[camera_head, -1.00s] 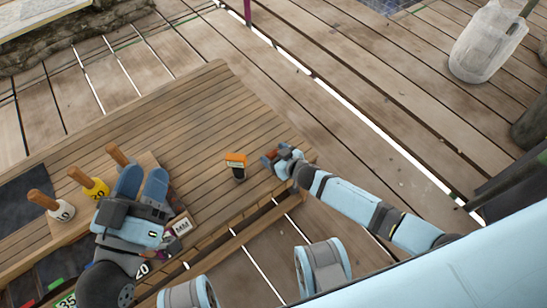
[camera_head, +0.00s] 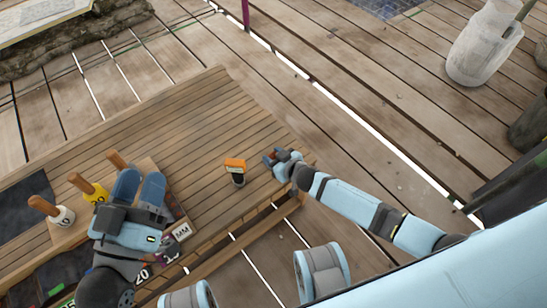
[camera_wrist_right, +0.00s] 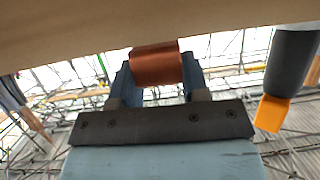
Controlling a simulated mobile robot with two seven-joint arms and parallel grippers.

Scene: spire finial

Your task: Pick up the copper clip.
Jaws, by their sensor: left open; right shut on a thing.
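The copper clip (camera_wrist_right: 155,65) shows in the right wrist view as a shiny copper-brown block between the two fingers of my right gripper (camera_wrist_right: 158,78). The gripper is shut on it. In the head view my right gripper (camera_head: 271,159) is low at the right edge of the wooden table (camera_head: 205,120), with a small reddish bit of the clip showing at its tips. Whether the clip touches the table cannot be told. My left gripper (camera_head: 139,188) is open, its two blue fingers apart over the left part of the table.
A black item with an orange top (camera_head: 235,165) stands left of my right gripper. Wooden-handled stamps (camera_head: 84,188) stand on a board (camera_head: 65,232) beside my left gripper. The table's middle and far part are bare. A whitish jug (camera_head: 483,45) stands far right on the deck.

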